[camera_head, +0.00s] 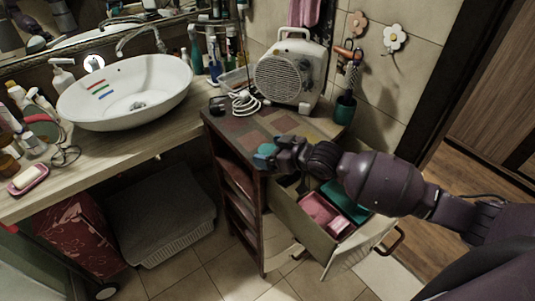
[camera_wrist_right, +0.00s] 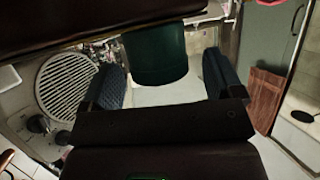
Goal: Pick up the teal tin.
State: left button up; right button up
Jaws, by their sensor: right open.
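The teal tin (camera_head: 264,152) shows as a small teal patch at my right gripper (camera_head: 277,156), over the front part of the tiled cabinet top. The gripper hides much of it in the head view. In the right wrist view the tin (camera_wrist_right: 155,52) is a dark teal cylinder between the two spread fingers of my right gripper (camera_wrist_right: 165,84). There is a clear gap to the right finger. The tin is close to the left finger, and I cannot tell whether they touch. My left gripper is not in view.
The tiled cabinet top (camera_head: 240,126) carries a fan heater (camera_head: 292,75), a coiled white cord (camera_head: 243,103) and a teal cup (camera_head: 345,109) with brushes. Below my right arm, an open drawer (camera_head: 302,229) holds pink and teal containers. A white basin (camera_head: 127,92) stands left.

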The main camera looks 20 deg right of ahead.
jog(key=shift+w+a+f, duration=0.1)
jog(key=shift+w, duration=0.1)
jog(key=shift+c, duration=0.4)
jog(key=c, duration=0.9)
jog(key=shift+c, duration=0.2)
